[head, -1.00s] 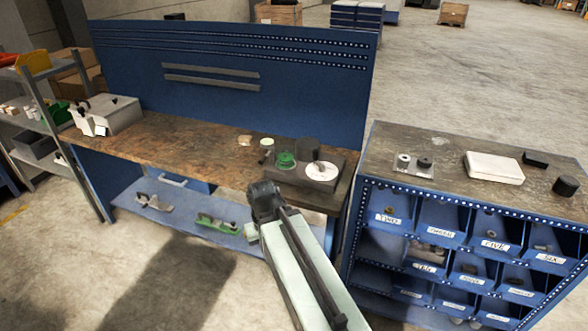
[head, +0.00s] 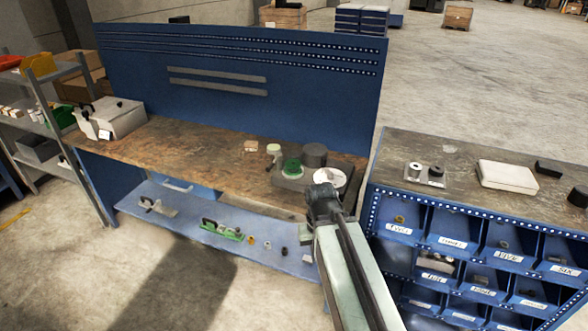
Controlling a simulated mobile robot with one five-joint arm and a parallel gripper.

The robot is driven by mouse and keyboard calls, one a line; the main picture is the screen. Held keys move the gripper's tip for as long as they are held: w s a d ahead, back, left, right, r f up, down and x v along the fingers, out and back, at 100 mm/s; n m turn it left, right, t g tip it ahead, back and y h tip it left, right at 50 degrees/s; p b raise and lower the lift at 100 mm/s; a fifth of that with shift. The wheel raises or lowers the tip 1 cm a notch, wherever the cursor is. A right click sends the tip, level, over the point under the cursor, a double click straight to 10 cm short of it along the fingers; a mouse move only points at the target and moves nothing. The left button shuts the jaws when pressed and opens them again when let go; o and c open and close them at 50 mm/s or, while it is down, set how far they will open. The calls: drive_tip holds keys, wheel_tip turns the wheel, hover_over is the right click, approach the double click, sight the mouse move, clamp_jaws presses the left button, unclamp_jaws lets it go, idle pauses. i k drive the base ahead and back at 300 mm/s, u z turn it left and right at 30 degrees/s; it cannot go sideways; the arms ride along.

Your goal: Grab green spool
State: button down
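A green round item that looks like the spool (head: 291,167) sits on a dark grey base (head: 290,184) on the wooden workbench, left of a white disc (head: 329,178) and in front of a dark cylinder (head: 314,155). The dark end of my arm with my gripper (head: 324,197) is at the bench's front edge, to the right of and nearer than the green item. It overlaps the right part of the base in the picture. I cannot make out the fingers or whether they hold anything.
A small pale green-topped jar (head: 273,152) stands just left of the spool. The left of the workbench (head: 190,150) is mostly clear, with a grey box (head: 110,118) at its far end. A blue bin cabinet (head: 440,215) stands right. A green-based tool (head: 221,230) lies on the lower shelf.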

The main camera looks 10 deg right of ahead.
sight(292, 164)
drive_tip(key=u, duration=0.05)
drive_tip(key=i, duration=1)
drive_tip(key=z, duration=0.05)
drive_tip(key=k, duration=0.5)
drive_tip(key=u, duration=1.8)
drive_tip(key=i, duration=2.95)
drive_tip(key=z, duration=2.05)
